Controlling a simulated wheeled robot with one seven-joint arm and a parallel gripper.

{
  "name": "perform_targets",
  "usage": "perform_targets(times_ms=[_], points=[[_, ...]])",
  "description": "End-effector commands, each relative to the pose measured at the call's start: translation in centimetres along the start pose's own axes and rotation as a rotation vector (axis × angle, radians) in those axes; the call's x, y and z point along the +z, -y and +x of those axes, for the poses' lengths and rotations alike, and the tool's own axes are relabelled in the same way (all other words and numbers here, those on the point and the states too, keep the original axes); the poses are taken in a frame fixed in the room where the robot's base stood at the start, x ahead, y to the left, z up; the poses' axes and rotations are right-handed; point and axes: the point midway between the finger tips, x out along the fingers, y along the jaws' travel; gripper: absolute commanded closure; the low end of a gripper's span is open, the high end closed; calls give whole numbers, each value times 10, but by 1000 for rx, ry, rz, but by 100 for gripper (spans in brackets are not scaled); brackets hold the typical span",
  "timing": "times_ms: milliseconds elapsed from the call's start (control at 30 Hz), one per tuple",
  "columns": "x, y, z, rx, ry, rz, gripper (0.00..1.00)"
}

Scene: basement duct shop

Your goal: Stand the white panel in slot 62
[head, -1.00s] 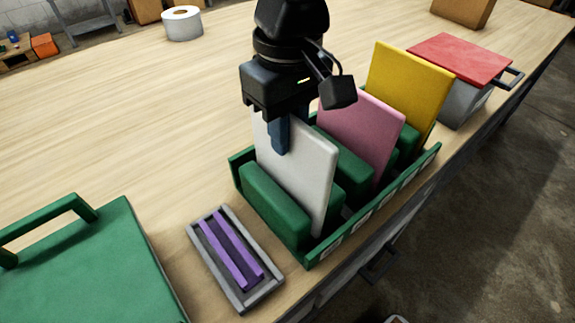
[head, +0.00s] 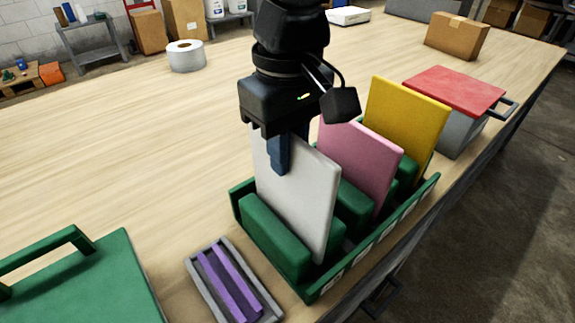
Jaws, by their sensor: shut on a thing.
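The white panel (head: 300,200) stands upright in the nearest slot of the green rack (head: 318,287), between two green dividers. My gripper (head: 281,158) is above the rack, shut on the panel's upper edge, with one dark finger on its near face. A pink panel (head: 358,160) and a yellow panel (head: 408,118) stand in slots farther back. White labels sit along the rack's front edge, but their numbers are too small to read. The panel's lower edge is hidden by the rack and divider, so I cannot tell whether it touches the slot floor.
A grey tray with purple bars (head: 232,283) lies left of the rack, and a green lidded case (head: 90,275) is at the lower left. A grey box with a red lid (head: 455,92) stands behind the yellow panel.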

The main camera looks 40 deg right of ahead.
Motion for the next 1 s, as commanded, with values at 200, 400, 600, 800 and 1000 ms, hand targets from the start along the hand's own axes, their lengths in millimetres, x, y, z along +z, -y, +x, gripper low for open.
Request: perform_targets(times_ms=[200, 400, 600, 800, 1000], points=[[-1, 0, -44, 0, -3, 1, 100], [-1, -2, -71, -3, 0, 1, 100], [-3, -24, -92, -8, 0, -3, 100], [-2, -54, -104, -8, -2, -3, 100], [0, -71, -106, -4, 0, 0, 100]])
